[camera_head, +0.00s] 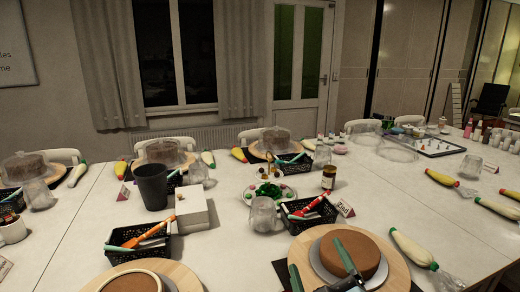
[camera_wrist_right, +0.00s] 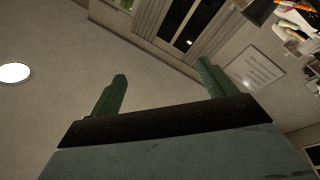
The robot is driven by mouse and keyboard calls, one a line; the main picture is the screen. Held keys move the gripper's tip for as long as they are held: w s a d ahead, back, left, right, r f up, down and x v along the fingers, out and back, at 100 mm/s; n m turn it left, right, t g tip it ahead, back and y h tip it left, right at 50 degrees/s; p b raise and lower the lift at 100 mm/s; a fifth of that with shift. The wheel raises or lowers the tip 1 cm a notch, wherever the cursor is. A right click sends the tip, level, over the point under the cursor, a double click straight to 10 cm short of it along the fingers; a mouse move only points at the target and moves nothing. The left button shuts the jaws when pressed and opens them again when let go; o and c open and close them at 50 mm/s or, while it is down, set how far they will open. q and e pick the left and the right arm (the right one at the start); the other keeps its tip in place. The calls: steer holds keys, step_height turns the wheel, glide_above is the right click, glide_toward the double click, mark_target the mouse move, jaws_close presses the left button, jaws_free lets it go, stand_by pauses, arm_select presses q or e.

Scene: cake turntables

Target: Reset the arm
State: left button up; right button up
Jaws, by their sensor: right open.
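My right gripper (camera_head: 317,255) comes in at the bottom of the head view with its two green fingers apart. It overlaps a brown cake (camera_head: 372,262) on a wooden turntable (camera_head: 399,275), and I cannot tell its height above it. In the right wrist view the gripper (camera_wrist_right: 162,72) is open, with nothing between its fingers. That view is tilted and shows wall, a window (camera_wrist_right: 178,25) and a framed notice (camera_wrist_right: 250,75) behind the fingers. My left gripper is not in view.
A dark cup (camera_head: 152,187), glass mug (camera_head: 263,215), brown jar (camera_head: 328,178) and piping bag (camera_head: 412,248) stand or lie around. Clear tabletop (camera_head: 400,195) lies at right of centre.

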steer(key=s+d+f+m+g+h, duration=0.45)
steer(key=d+f, duration=0.25)
steer(key=f, duration=0.2)
steer(key=s+d+f+m+g+y, duration=0.1)
steer(key=s+d+f+m+g, duration=0.1)
steer(key=s+f+g, duration=0.6)
steer(key=s+d+f+m+g+y, duration=0.15)
steer(key=s+f+g, duration=0.25)
steer(key=s, duration=0.8)
step_height(320, 180, down, 25)
steer(key=s+g+h, duration=0.1)
steer(key=s, duration=0.1)
steer(key=s+d+f, duration=0.1)
steer(key=s+f, duration=0.6)
steer(key=s+d+f+g, duration=0.1)
steer(key=s+d+f, duration=0.1)
steer(key=s+f, duration=0.5)
steer(key=shift+s+d+f+n, duration=0.2)
steer(key=shift+s+d+n, duration=0.1)
steer(key=shift+s, duration=0.45)
